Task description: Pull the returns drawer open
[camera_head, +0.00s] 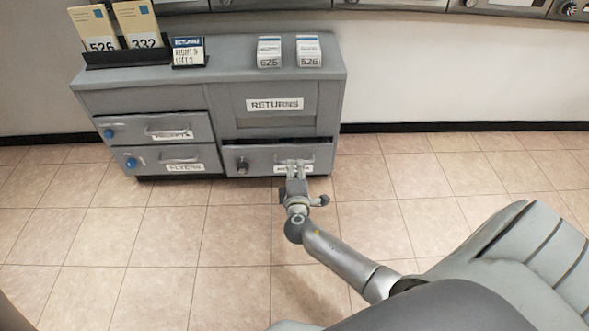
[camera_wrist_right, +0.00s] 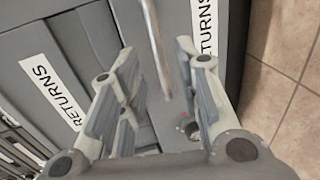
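The returns drawer (camera_head: 258,161) is the lower right drawer of a grey cabinet, with a white label, a round dark lock or knob on its left and a bar handle. A dark gap shows along its top edge; I cannot tell how far it stands out. My right gripper (camera_head: 296,167) is at the handle and partly hides the label. In the right wrist view, the fingers of my right gripper (camera_wrist_right: 158,62) are apart. The metal handle bar (camera_wrist_right: 156,45) runs between them, with space on both sides. My left gripper is not in view.
A fixed-looking panel labelled RETURNS (camera_head: 274,104) is above the drawer. Two drawers with blue knobs, the lower marked FLYERS (camera_head: 172,159), are at the left. Card holders (camera_head: 120,56) and two small stacks (camera_head: 289,51) stand on top. The tiled floor in front is clear.

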